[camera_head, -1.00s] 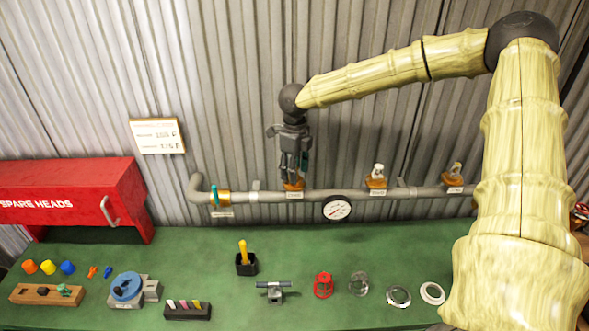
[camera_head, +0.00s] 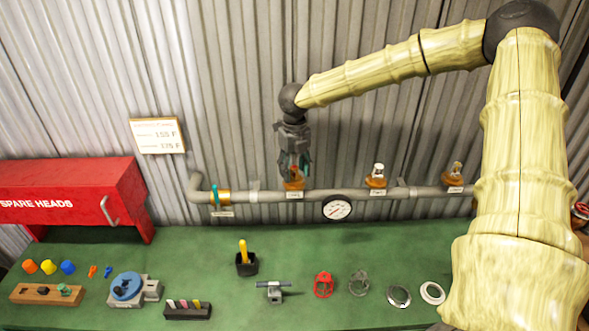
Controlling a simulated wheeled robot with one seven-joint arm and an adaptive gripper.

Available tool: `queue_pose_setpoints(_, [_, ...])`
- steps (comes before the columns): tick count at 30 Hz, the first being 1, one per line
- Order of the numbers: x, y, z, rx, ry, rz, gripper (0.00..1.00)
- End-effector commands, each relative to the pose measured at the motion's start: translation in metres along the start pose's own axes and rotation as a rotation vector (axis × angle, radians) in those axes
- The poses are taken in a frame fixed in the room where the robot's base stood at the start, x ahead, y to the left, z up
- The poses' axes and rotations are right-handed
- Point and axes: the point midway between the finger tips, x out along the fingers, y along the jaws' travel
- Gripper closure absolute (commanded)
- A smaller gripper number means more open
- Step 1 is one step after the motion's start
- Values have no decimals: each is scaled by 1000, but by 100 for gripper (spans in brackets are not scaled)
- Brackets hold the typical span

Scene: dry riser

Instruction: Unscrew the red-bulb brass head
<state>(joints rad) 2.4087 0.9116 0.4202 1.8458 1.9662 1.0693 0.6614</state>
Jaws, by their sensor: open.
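Three brass heads stand upright on the grey pipe (camera_head: 345,194) along the wall. The left head (camera_head: 293,185) is directly under my gripper (camera_head: 294,170), and a small patch of red shows between the fingers. The fingers hide most of the bulb.
A pressure gauge (camera_head: 337,208) and a teal-handled valve (camera_head: 215,195) are on the pipe. Below, the green bench (camera_head: 230,290) carries a red spare-heads box (camera_head: 70,190), a blue round fixture (camera_head: 126,287), a red cage (camera_head: 324,285) and rings. A sign (camera_head: 157,136) hangs left.

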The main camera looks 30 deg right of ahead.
Motion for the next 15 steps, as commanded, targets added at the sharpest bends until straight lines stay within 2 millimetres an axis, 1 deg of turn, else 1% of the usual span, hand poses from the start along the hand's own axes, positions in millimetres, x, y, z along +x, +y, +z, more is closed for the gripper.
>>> queue_pose_setpoints(1, [0, 0, 0, -1, 0, 0, 52])
queue_pose_setpoints(2, [0, 0, 0, -1, 0, 0, 55])
queue_pose_setpoints(6, [0, 0, 0, -2, 0, 0, 81])
queue_pose_setpoints(8, [0, 0, 0, -2, 0, 0, 92])
queue_pose_setpoints(9, [0, 0, 0, -2, 0, 0, 99])
queue_pose_setpoints(15, [0, 0, 0, -33, 0, 0, 100])
